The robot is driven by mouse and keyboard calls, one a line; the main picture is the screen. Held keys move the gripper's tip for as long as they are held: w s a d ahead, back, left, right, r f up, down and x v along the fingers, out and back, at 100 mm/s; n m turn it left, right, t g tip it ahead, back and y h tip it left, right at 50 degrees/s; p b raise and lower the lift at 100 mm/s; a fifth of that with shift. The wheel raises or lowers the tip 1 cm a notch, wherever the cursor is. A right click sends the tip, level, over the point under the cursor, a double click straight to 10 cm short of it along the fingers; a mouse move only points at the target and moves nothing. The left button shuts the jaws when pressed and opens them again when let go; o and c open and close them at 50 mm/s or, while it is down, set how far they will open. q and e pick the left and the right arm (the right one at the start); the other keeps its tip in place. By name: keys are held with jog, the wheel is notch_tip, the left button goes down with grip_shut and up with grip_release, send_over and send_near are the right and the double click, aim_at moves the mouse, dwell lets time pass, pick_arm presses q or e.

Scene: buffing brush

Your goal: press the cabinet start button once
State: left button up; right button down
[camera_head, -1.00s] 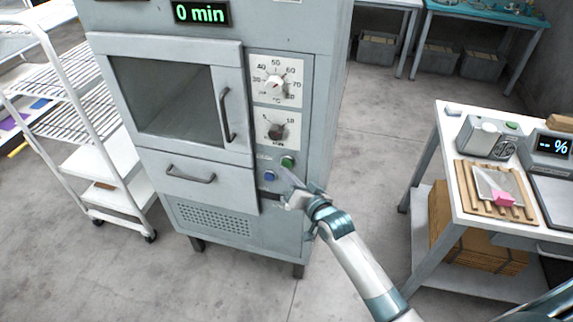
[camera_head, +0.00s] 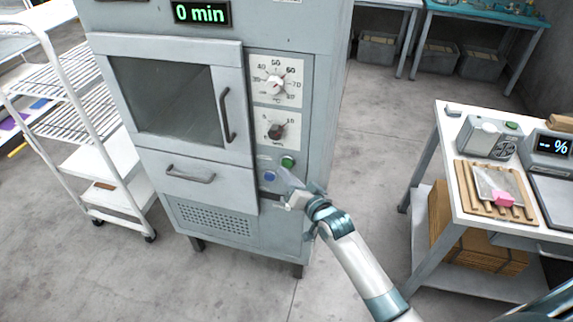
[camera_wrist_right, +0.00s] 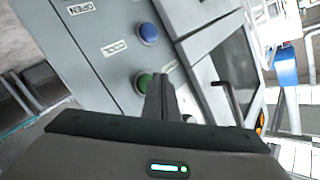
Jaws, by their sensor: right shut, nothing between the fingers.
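The grey cabinet (camera_head: 215,228) stands at centre left in the head view, its display reading "0 min". A green button (camera_head: 288,162) and a blue button (camera_head: 269,177) sit low on its right-hand panel, below two dials. In the wrist view the green button (camera_wrist_right: 143,83) is just left of the fingertips, with the blue button (camera_wrist_right: 148,32) above it. The label print is too unclear to tell which button is start. My right gripper (camera_head: 287,178) is shut and empty, fingers close to the panel by the buttons; contact cannot be told. My left gripper is out of view.
The cabinet door handle (camera_head: 226,115) and lower drawer handle (camera_head: 190,175) stick out left of the buttons. A white wire-shelf cart (camera_head: 112,158) stands at left. A table (camera_head: 470,213) with a scale (camera_head: 548,150) is at right. Open floor lies between cabinet and table.

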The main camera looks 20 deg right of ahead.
jog(key=shift+w+d, duration=0.5)
jog(key=shift+w, duration=0.3)
dwell(1.5)
jog(key=shift+s+a, duration=0.1)
jog(key=shift+s, duration=0.05)
dwell(0.3)
jog(key=shift+s+a+p, duration=0.4)
jog(key=shift+s+p, duration=0.25)
jog(key=shift+s+a, duration=0.1)
jog(key=s+a+p, duration=0.1)
jog(key=s, duration=0.1)
jog(key=s+a+p, duration=0.1)
jog(key=s, duration=0.1)
jog(key=shift+a+p, duration=0.3)
jog(key=shift+p, duration=0.05)
dwell(0.8)
